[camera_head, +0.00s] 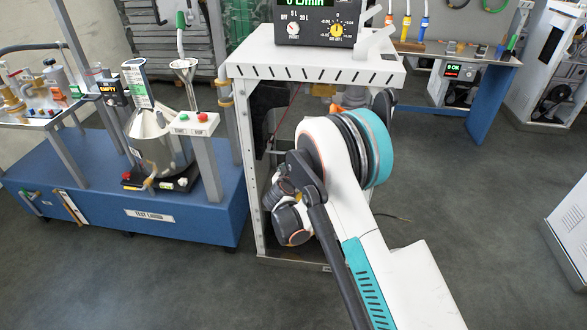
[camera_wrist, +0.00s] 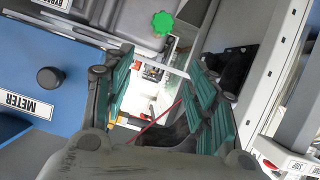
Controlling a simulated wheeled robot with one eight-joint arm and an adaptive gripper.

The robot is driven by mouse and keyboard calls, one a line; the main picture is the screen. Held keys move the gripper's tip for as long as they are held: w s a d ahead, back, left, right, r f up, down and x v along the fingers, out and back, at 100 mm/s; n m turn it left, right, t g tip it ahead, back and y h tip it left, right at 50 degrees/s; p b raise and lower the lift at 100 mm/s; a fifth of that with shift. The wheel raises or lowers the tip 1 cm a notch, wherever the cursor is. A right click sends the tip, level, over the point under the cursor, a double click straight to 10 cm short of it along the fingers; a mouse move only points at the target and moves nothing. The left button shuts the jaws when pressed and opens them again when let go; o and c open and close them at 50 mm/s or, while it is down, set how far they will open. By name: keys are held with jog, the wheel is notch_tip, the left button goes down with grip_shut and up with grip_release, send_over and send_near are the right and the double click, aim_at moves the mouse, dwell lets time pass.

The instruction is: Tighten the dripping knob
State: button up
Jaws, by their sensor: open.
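No drip shows in either view, so I cannot tell which knob is the dripping one. In the wrist view, a green lobed knob (camera_wrist: 163,22) sits on a grey housing, beyond and above my fingertips. A black round knob (camera_wrist: 50,77) stands on a blue panel at left, beside a METER label (camera_wrist: 24,103). My gripper (camera_wrist: 158,70) has two green-padded fingers spread apart with nothing between them; it touches neither knob. In the head view, my arm reaches into the lower space of a white-topped frame (camera_head: 310,60), and the gripper's fingers are hidden there.
The meter box (camera_head: 315,28) stands on the white top. A blue cart (camera_head: 185,215) with a funnel, a metal vessel and red and green buttons is at left. A grey post (camera_wrist: 265,75) runs along the right of the wrist view. Grey floor (camera_head: 450,190) is clear at right.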

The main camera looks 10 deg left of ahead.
jog(key=f+b+x, duration=0.1)
jog(key=x, duration=0.3)
jog(key=f+b+x, duration=0.1)
jog(key=x, duration=0.4)
jog(key=s+b+x, duration=0.1)
jog(key=b+x, duration=0.1)
jog(key=x, duration=0.2)
jog(key=shift+w+d+f, duration=0.1)
jog(key=shift+d+f, duration=0.2)
jog(key=shift+f, duration=0.2)
jog(key=shift+w+f, duration=0.15)
jog(key=shift+w, duration=0.45)
jog(key=shift+c, duration=0.2)
jog(key=c, duration=1)
